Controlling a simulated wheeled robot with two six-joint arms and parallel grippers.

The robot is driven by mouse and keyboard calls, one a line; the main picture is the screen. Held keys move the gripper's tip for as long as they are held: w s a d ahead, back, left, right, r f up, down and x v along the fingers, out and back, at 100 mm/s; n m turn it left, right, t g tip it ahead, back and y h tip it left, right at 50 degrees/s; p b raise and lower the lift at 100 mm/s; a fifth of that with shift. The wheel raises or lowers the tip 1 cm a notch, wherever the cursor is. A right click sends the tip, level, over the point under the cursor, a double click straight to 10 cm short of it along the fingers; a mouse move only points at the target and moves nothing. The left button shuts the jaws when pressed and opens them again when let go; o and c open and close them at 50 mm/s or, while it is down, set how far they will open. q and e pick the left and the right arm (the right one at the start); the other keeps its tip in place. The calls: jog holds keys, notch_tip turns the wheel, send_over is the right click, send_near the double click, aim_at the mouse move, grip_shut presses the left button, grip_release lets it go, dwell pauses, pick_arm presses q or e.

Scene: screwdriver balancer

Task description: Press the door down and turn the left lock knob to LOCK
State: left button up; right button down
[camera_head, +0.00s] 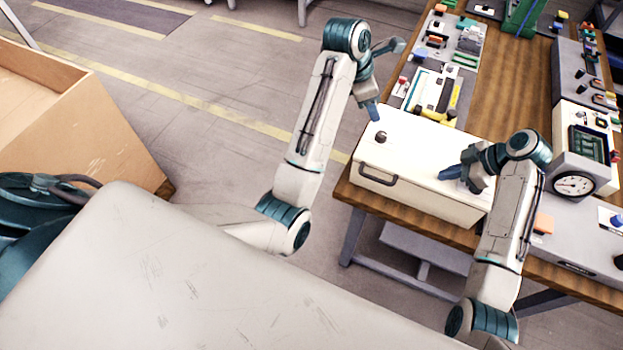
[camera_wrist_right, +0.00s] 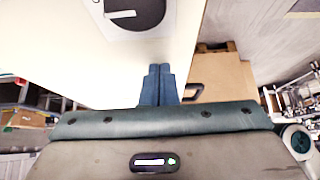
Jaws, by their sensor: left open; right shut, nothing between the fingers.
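The white box (camera_head: 405,183) stands on the wooden table, with its flat door (camera_head: 415,150) on top. The door looks lowered; I cannot tell if it is fully flush. The left lock knob (camera_head: 381,137) is dark and round, near the door's left corner. My left gripper (camera_head: 374,112) points down just behind this knob, open and apart from it. My right gripper (camera_head: 448,174) is shut and empty at the door's right part; contact is unclear. The right wrist view shows its closed blue fingers (camera_wrist_right: 158,84) over the white surface near a dark knob (camera_wrist_right: 138,12).
A yellow-handled tool (camera_head: 454,97) and small panels lie behind the box. A device with a round gauge (camera_head: 573,185) stands to the right, close to my right arm. A wooden crate (camera_head: 85,130) stands on the floor at left. Open floor separates crate and table.

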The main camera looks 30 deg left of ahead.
jog(key=shift+s+f, duration=0.2)
jog(key=shift+f, duration=0.05)
pick_arm(q)
jog(key=w+a+f+m+y, duration=0.1)
jog(key=a+f+m, duration=0.1)
jog(key=a+f, duration=0.35)
jog(key=a+f+m+y, duration=0.1)
jog(key=a+f+y, duration=0.1)
jog(key=f, duration=0.7)
jog(key=w+a+f+m+y, duration=0.1)
jog(key=a+f+m, duration=0.15)
jog(key=f, duration=0.45)
jog(key=s+a+f+m, duration=0.2)
jog(key=s+f, duration=0.1)
jog(key=f, duration=0.4)
jog(key=s+a+f+m+y, duration=0.1)
jog(key=s+a+f+m, duration=0.1)
jog(key=f, duration=0.6)
jog(key=shift+s+a+m, duration=0.35)
jog(key=shift+s+a, duration=0.15)
jog(key=shift+s, duration=0.55)
pick_arm(e)
jog(key=shift+r, duration=0.1)
